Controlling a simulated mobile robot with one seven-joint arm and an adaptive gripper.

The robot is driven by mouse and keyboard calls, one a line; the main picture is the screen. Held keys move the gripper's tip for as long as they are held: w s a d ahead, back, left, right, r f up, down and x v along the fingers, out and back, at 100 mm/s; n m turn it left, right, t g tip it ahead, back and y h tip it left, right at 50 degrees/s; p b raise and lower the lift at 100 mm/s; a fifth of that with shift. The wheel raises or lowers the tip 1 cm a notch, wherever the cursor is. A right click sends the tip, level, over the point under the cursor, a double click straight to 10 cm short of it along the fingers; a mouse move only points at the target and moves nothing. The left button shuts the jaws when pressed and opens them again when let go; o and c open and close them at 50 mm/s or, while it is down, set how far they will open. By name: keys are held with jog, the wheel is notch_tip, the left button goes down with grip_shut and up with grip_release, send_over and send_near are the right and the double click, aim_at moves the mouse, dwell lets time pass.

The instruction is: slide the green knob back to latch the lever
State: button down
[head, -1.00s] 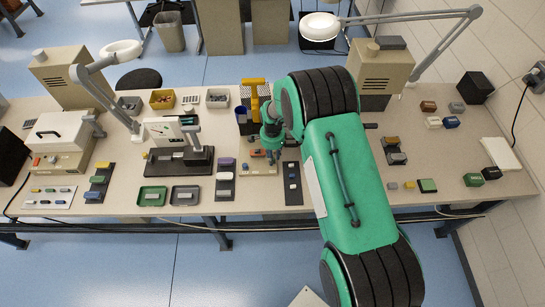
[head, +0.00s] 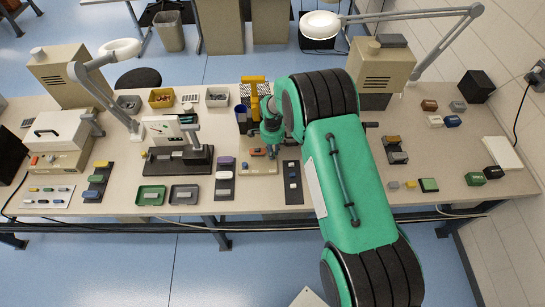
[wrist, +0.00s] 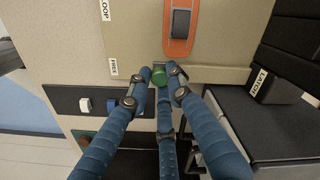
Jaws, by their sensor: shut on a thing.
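The green knob (wrist: 158,76) shows in the wrist view between the tips of my blue, three-fingered gripper (wrist: 160,80). The fingers are shut on it, and they partly hide it. It sits at the edge of a beige panel (wrist: 135,45). An orange plate with a dark grey lever-like piece (wrist: 180,25) is just above it. In the head view my gripper (head: 271,150) is over a small beige board (head: 250,168) on the bench; the knob cannot be made out there.
White labels read LOOP, FREE (wrist: 113,67) and LATCH (wrist: 261,82). A dark strip with a white button (wrist: 85,105) lies left of my fingers. In the head view, a dark strip (head: 292,185) is just right of the board and a yellow stand (head: 255,95) behind it.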

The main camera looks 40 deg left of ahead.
jog(key=shift+w+a+f, duration=0.1)
jog(key=shift+w+a, duration=0.2)
jog(key=shift+w+a+r, duration=0.1)
jog(key=shift+r, duration=0.1)
jog(key=c, duration=1.8)
grip_release()
jog(key=shift+w, duration=0.1)
jog(key=shift+c, duration=0.2)
jog(key=shift+f, duration=0.1)
notch_tip(320, 180, up, 12)
